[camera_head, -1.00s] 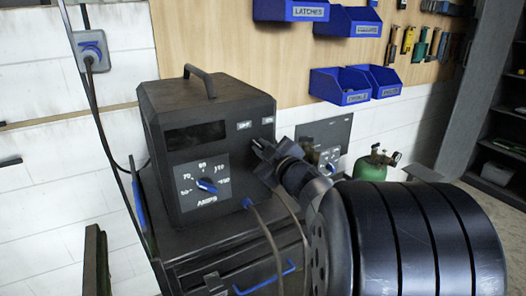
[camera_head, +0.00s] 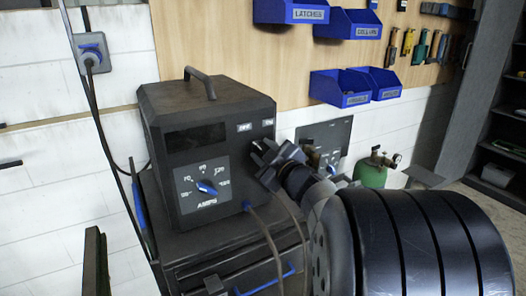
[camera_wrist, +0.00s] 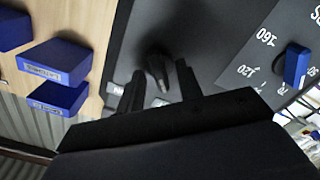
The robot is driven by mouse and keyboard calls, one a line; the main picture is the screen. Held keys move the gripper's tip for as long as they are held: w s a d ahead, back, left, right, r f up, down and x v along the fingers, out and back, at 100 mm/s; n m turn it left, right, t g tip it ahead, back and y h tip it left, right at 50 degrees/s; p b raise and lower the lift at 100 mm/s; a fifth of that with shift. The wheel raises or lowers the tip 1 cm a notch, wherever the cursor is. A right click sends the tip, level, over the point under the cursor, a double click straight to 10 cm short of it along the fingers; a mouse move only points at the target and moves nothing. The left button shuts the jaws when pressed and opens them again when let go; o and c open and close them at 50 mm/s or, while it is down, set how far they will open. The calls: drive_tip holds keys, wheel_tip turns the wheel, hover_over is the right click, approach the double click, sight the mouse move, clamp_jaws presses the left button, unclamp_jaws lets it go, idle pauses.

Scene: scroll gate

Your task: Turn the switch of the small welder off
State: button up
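The welder (camera_head: 160,150) is a dark grey box with a top handle, a dark display and a blue AMPS knob (camera_head: 207,187). OFF and ON labels sit at its upper right front. In the wrist view, a dark switch lever (camera_wrist: 157,68) stands out from the welder's front panel (camera_wrist: 215,35), with the labels near it. My gripper (camera_head: 259,157) is at the right of the welder's front and hides the switch in the head view. In the wrist view my gripper (camera_wrist: 158,85) has its fingers apart, one each side of the lever; contact is not clear.
A cable hangs from the welder's front below my gripper. Behind the gripper are a dark panel with a dial (camera_head: 334,160) and a green gas cylinder (camera_head: 371,173). Blue bins (camera_head: 340,88) hang on the wooden wall. A socket (camera_head: 91,53) is at left.

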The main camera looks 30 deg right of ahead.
drive_tip(key=s, duration=1)
drive_tip(key=shift+d, duration=0.15)
drive_tip(key=w, duration=1)
drive_tip(key=shift+w+a, duration=0.2)
drive_tip(key=shift+w, duration=0.2)
drive_tip(key=shift+s, duration=0.15)
